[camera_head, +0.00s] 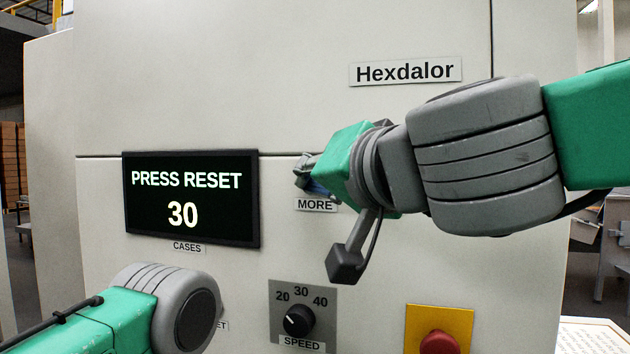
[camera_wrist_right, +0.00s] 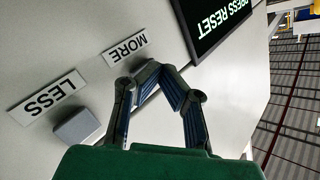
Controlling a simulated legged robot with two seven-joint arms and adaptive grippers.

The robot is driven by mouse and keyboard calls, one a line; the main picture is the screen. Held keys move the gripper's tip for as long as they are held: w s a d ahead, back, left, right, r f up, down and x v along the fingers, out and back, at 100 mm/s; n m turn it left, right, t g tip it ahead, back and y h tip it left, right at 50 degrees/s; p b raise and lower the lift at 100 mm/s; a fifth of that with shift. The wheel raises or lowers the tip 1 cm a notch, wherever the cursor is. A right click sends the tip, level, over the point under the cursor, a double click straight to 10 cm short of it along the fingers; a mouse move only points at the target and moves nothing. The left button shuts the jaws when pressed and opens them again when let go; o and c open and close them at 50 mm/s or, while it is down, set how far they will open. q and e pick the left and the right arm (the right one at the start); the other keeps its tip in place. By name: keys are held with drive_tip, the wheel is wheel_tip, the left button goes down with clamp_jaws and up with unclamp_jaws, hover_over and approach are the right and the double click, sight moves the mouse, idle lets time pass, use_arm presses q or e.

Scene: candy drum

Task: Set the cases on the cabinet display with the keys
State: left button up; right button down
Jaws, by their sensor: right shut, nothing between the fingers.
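The display (camera_head: 191,198) on the pale cabinet reads "PRESS RESET" and "30", with a "CASES" label (camera_head: 187,247) below it. My right gripper (camera_head: 306,176) is shut and empty, just above the "MORE" label (camera_head: 314,205). In the right wrist view its fingertips (camera_wrist_right: 160,76) are close to the panel beside the "MORE" label (camera_wrist_right: 126,48). The MORE key is mostly or wholly hidden by the fingers; I cannot tell whether they touch it. The grey LESS key (camera_wrist_right: 78,128) sits by its "LESS" label (camera_wrist_right: 47,92), clear of the gripper. My left gripper is out of view.
A speed dial (camera_head: 299,320) marked 20, 30 and 40 is below the gripper. A red button (camera_head: 438,343) on a yellow plate is at the lower right. My left forearm covers most of a label ending in "ET" (camera_head: 221,326).

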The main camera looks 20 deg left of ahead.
drive_tip(key=shift+s+a, duration=0.15)
drive_tip(key=shift+a, duration=0.05)
drive_tip(key=shift+s, duration=2.5)
